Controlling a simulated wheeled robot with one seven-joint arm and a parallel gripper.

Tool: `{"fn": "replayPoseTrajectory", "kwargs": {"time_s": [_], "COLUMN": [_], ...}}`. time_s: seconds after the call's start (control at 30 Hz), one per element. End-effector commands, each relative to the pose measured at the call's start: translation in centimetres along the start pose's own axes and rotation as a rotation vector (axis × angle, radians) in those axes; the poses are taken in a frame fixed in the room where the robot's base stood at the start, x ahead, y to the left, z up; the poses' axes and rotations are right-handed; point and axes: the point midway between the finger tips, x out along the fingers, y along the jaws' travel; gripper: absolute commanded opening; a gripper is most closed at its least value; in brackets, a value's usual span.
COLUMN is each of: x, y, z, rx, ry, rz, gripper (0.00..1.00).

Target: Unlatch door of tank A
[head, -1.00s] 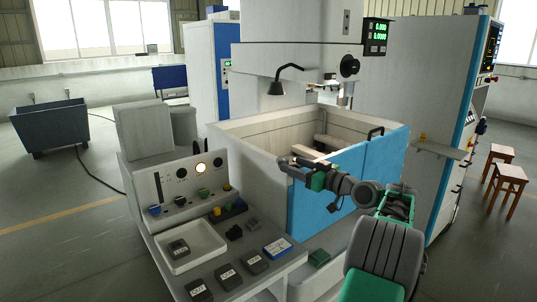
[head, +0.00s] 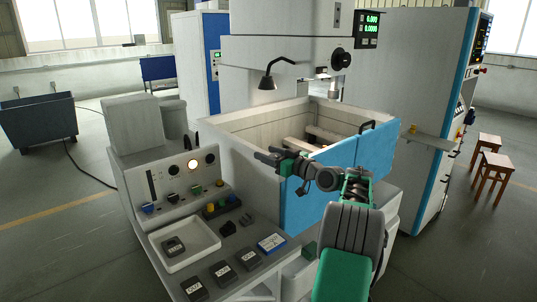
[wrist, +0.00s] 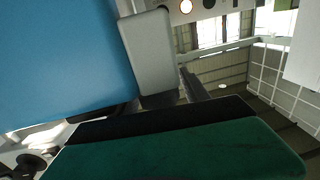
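The tank (head: 235,140) is a pale open-topped box. Its blue front door (head: 310,203) faces me, and a blue panel with a black handle (head: 366,126) adjoins it on the right. My gripper (head: 264,153) is at the door's upper left corner, in front of the tank's wall. Its two dark fingertips look apart, with nothing clearly held between them. In the wrist view, the blue door (wrist: 55,60) fills the upper left and a grey block (wrist: 151,50) stands beside its edge. A green finger with a black pad crosses the bottom. I cannot make out a latch or a tank letter.
A control console (head: 205,230) with buttons, a white tray (head: 160,246) and several dark blocks stands at front left, close to the tank. A lamp (head: 268,82) hangs over the tank. A tall cabinet (head: 420,100) and wooden stools (head: 491,170) are at right.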

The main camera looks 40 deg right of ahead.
Motion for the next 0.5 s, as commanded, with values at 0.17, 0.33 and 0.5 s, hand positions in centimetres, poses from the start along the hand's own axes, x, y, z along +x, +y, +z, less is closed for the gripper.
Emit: {"fn": "replayPoseTrajectory", "kwargs": {"time_s": [0.17, 0.33, 0.5], "x": [-0.01, -0.02, -0.02], "y": [-0.01, -0.02, -0.02], "z": [0.0, 0.0, -0.01], "rx": [0.0, 0.0, 0.0], "ry": [0.0, 0.0, 0.0], "rz": [0.0, 0.0, -0.001], "gripper": [0.38, 0.24, 0.1]}}
